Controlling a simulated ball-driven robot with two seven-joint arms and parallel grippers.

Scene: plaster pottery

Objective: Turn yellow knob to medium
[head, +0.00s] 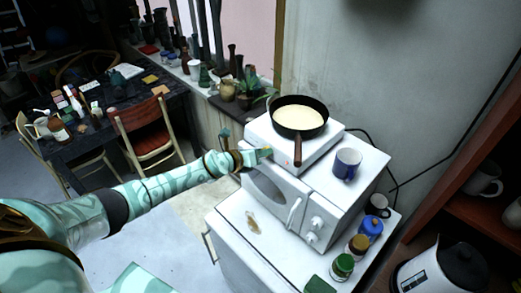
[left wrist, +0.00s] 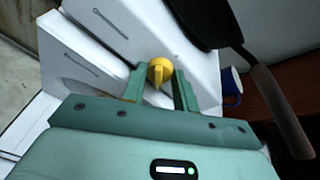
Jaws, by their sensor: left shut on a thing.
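The yellow knob (left wrist: 158,72) is on the front face of a white hot plate (head: 262,135). Its raised bar shows between the two green fingers of my left gripper (left wrist: 160,90) in the left wrist view. My left gripper is shut on the knob. In the head view my left gripper (head: 262,154) reaches the hot plate's left side, and the knob is mostly hidden there. A dark frying pan (head: 300,117) with pale contents stands on the hot plate. My right gripper is not in view.
The hot plate stands on a white microwave (head: 290,195) on a white cabinet (head: 232,222). A blue mug (head: 347,164) is to the right of the hot plate. The pan's brown handle (head: 298,152) sticks out toward the front. Several jars (head: 343,266) stand at the cabinet's right.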

